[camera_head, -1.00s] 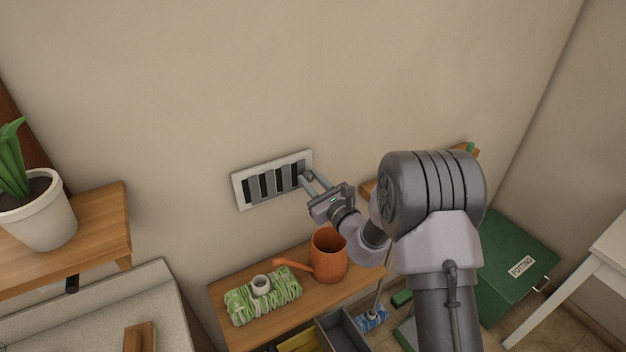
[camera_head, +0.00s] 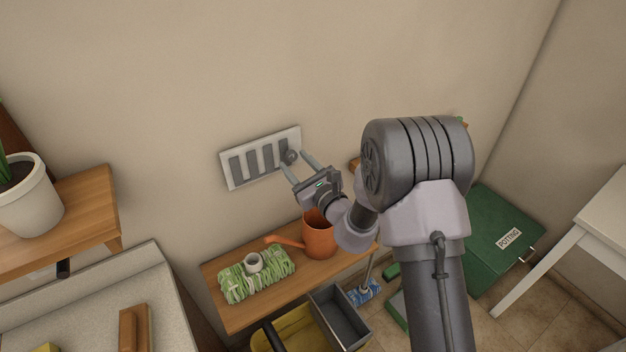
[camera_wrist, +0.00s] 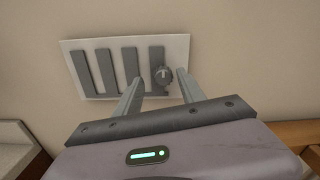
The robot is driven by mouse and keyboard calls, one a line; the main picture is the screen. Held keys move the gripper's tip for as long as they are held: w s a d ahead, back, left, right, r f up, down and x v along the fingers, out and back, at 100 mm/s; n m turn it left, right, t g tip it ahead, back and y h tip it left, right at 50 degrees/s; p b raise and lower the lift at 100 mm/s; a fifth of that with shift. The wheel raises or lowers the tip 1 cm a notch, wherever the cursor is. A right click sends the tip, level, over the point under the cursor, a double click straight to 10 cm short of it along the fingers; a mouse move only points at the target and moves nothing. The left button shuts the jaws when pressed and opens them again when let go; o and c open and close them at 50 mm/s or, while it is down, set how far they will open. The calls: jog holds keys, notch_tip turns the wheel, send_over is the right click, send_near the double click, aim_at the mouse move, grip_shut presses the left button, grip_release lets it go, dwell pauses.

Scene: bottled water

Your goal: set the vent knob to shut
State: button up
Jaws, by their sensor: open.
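The vent (camera_head: 238,169) is a white plate with several grey upright slats on the wall, and it also shows in the wrist view (camera_wrist: 112,42). Its round grey knob (camera_head: 290,157) sits at the plate's right end; in the wrist view the knob (camera_wrist: 162,77) has a pale mark near its top. The slats fill the openings, with no dark gaps visible. My gripper (camera_head: 298,163) is open in front of the knob, and in the wrist view its fingers (camera_wrist: 158,85) stand apart on either side of the knob, apparently clear of it.
A potted plant (camera_head: 30,205) stands on a wooden ledge at the left. The wall around the vent is bare.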

jog(key=v, duration=1.5)
jog(key=shift+s+d+b, duration=0.15)
jog(key=shift+d+b, duration=0.05)
jog(key=shift+b, duration=0.1)
